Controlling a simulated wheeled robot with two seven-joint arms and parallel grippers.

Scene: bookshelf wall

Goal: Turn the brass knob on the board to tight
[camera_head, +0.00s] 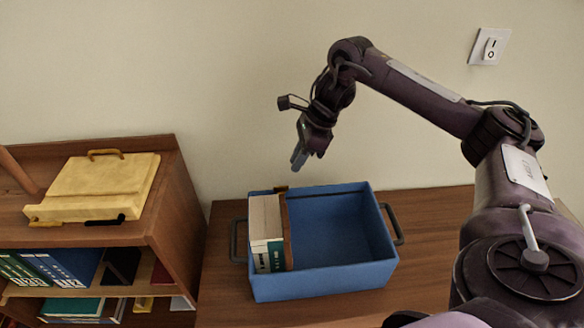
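I see no brass knob or board marked "tight" that I can make out. My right gripper (298,160) hangs in the air, fingers pointing down, in front of the wall and above the back left part of the blue bin. Its fingers show nearly edge-on as a narrow grey shape, so I cannot tell whether they are open or shut. No object shows between them. My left gripper is not in view.
A blue bin (325,282) with dark side handles holds upright books (266,233) at its left and stands on a wooden top (225,300). A yellow case-like object (105,187) lies on a bookshelf (160,205). A light switch (490,47) is on the wall.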

